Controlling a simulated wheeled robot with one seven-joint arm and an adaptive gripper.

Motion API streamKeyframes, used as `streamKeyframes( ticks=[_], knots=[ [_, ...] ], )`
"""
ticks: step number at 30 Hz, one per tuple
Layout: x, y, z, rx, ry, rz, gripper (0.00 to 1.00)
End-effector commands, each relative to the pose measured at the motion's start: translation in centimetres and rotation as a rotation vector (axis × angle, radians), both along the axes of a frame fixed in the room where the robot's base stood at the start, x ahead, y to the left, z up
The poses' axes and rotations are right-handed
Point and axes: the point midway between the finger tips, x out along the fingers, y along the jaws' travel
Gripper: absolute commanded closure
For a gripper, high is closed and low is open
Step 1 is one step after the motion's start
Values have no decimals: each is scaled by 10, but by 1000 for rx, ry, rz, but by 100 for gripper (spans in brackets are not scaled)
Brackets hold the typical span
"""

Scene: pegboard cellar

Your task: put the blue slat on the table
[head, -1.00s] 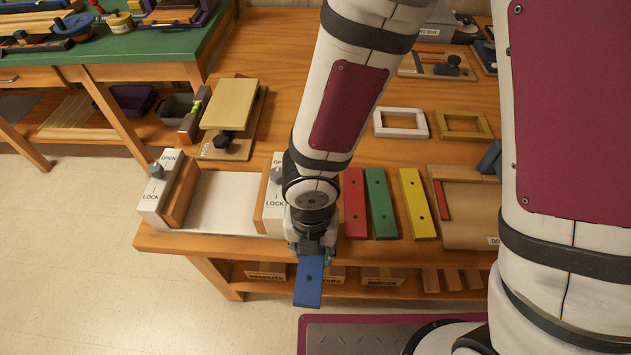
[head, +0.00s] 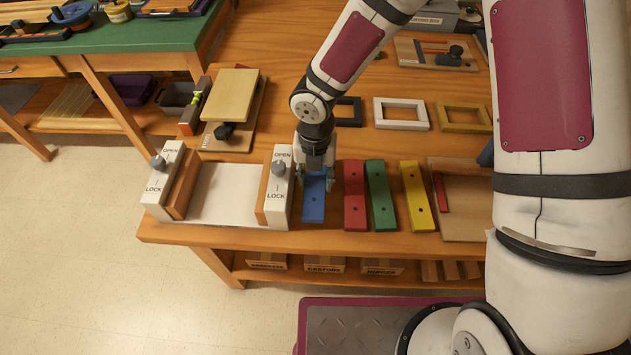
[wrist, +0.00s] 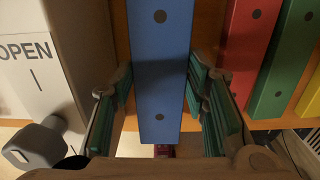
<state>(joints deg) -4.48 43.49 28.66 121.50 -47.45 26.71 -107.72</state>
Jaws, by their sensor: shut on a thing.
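The blue slat (head: 314,207) is at the table's front edge area, between the right-hand OPEN/LOCK block and the red slat. In the wrist view the blue slat (wrist: 160,70) runs lengthwise between the green-padded fingers, with a dark hole near each end. My gripper (head: 315,182) is shut on it from above. The wooden table (head: 215,236) lies below; whether the slat touches its top I cannot tell. My fingers hide part of the slat's sides.
The red slat (head: 355,195) lies close on the right, then the green slat (head: 380,195) and yellow slat (head: 417,195). The white OPEN/LOCK block (head: 277,185) with its grey knob stands close on the left. A black frame (head: 348,111) lies behind.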

Motion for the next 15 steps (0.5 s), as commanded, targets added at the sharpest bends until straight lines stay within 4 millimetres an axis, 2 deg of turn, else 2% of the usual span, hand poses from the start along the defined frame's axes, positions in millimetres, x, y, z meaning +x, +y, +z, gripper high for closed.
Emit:
streamKeyframes(
  ticks=[3, 10, 15],
  knots=[
    [10, -1, -1, 0, -1, -2, 89],
    [8, 0, -34, -2, 2, 1, 89],
    [8, 0, -36, 0, -1, -1, 89]
  ],
)
